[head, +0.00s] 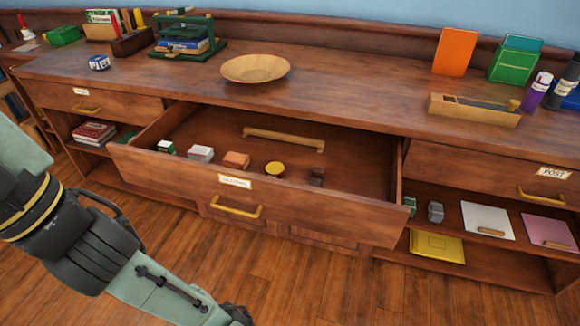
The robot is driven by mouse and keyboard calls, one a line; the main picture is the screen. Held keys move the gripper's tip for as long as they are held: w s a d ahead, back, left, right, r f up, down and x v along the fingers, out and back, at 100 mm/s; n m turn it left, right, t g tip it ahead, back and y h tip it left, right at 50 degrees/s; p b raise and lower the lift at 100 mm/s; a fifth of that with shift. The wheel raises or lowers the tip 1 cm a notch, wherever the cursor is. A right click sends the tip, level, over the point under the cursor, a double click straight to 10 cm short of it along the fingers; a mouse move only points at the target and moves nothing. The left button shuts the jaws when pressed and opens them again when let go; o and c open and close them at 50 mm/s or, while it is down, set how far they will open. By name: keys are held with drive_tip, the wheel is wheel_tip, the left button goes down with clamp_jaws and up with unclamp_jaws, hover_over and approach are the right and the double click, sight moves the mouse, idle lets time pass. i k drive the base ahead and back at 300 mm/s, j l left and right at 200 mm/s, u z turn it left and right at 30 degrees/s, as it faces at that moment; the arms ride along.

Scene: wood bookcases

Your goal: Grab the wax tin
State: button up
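A small round tin with a yellow lid (275,168) sits inside the open middle drawer (290,202), near its front wall. It looks like the wax tin, though no label can be read on it. An orange block (236,160) lies to its left, and a small dark brown object (317,176) stands to its right. My arm comes in from the left and runs down to the bottom edge, in front of the bookcase and apart from the drawer. My gripper's fingers are not in view; only a dark part shows at the bottom edge.
The drawer also holds a white-grey box (201,153), a green-and-white box (166,147) and a wooden bar (284,139). The drawer's front wall stands out over the floor. A shallow wooden bowl (255,69) and a wooden tray (474,109) stand on the top.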

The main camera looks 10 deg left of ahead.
sight(274, 169)
drive_tip(key=i+l+u, duration=0.1)
drive_tip(key=l, duration=0.5)
drive_tip(key=i+l+u, duration=0.1)
drive_tip(key=l, duration=0.55)
drive_tip(key=i+l+u, duration=0.1)
drive_tip(key=l, duration=0.5)
drive_tip(key=i+l+u, duration=0.1)
drive_tip(key=l, duration=0.55)
drive_tip(key=i+l+u, duration=0.1)
drive_tip(key=i, duration=0.25)
drive_tip(key=j, duration=0.15)
drive_tip(key=i, duration=0.05)
